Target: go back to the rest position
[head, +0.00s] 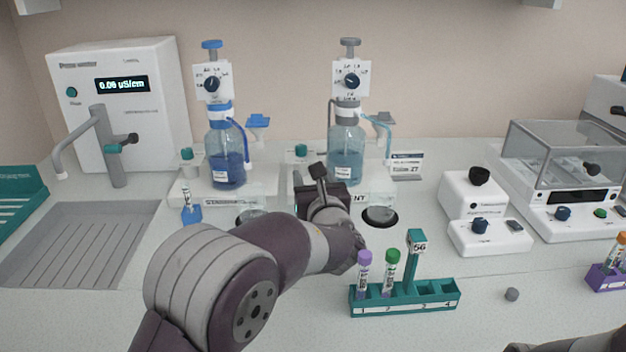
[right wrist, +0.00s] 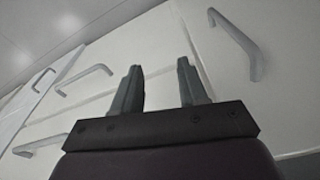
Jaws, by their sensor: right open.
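My left arm reaches in from the lower left in the head view. Its gripper (head: 321,180) is over the middle of the bench, in front of the dispenser bottle with the grey cap (head: 346,157). The wrist hides much of the gripper, so I cannot tell if its fingers are open or shut. My right gripper (right wrist: 160,88) is open and empty in the right wrist view, with pale panels and handles beyond it. Only a dark piece of my right arm shows at the bottom right of the head view.
A teal rack (head: 405,297) with a purple-capped tube (head: 364,272) and a green-capped tube (head: 391,271) stands just right of my left wrist. A purple rack (head: 606,278) is at the right edge.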

